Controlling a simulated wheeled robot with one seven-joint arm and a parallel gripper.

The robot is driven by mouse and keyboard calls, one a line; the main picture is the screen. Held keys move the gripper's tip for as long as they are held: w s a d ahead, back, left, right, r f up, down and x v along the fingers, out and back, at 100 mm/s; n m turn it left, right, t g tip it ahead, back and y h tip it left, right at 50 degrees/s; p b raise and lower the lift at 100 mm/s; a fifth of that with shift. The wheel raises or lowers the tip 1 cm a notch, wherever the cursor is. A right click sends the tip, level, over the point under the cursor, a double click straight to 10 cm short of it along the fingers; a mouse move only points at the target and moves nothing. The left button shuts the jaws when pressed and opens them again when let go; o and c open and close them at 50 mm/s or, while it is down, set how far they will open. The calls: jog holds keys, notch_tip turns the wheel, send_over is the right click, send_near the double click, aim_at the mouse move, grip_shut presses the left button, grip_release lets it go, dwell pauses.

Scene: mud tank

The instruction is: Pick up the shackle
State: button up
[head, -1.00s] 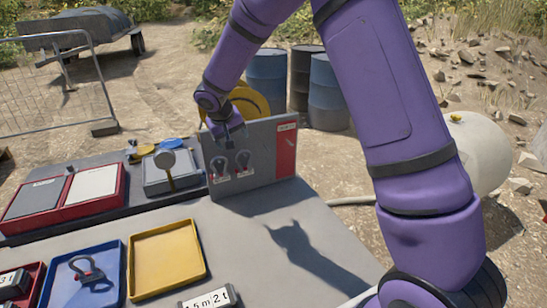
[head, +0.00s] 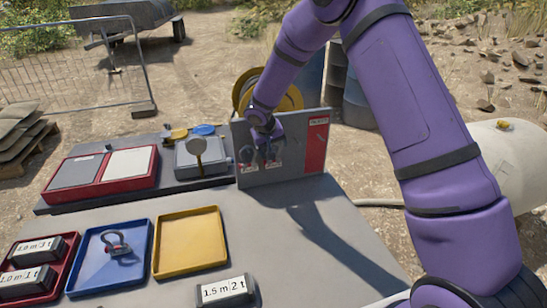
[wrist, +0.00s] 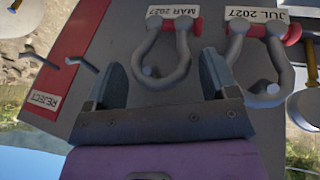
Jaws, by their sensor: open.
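An upright grey board (head: 300,160) with a red strip on its right bears two grey shackles side by side, the left one (head: 247,154) and the right one (head: 271,154). In the wrist view, upside down, the shackle under the MAR 2027 label (wrist: 178,70) has a red pin. The JUL 2027 shackle (wrist: 280,75) hangs beside it. My gripper (head: 266,140) is at the board by the right shackle. In the wrist view my gripper (wrist: 160,65) is open, with the MAR 2027 shackle's bow between its fingers, nearer one finger. A third shackle (head: 118,244) lies in the blue tray (head: 88,278).
A yellow tray (head: 190,243) is empty. A red tray (head: 70,255) holds labelled blocks, and a 1.5 m 2 t block (head: 225,290) stands in front. A gauge device (head: 200,160) is left of the board. Two bent hooks (wrist: 72,65) project near the REJECT strip.

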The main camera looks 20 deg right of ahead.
jog(key=shift+x, duration=1.2)
jog(key=shift+c, duration=0.4)
jog(key=c, duration=0.6)
jog(key=shift+r, duration=0.1)
jog(key=shift+c, duration=0.3)
jog(key=shift+r, duration=0.1)
jog(key=shift+r, duration=0.65)
notch_tip(320, 180, up, 2)
jog(key=shift+r, duration=0.1)
jog(key=s, duration=1.8)
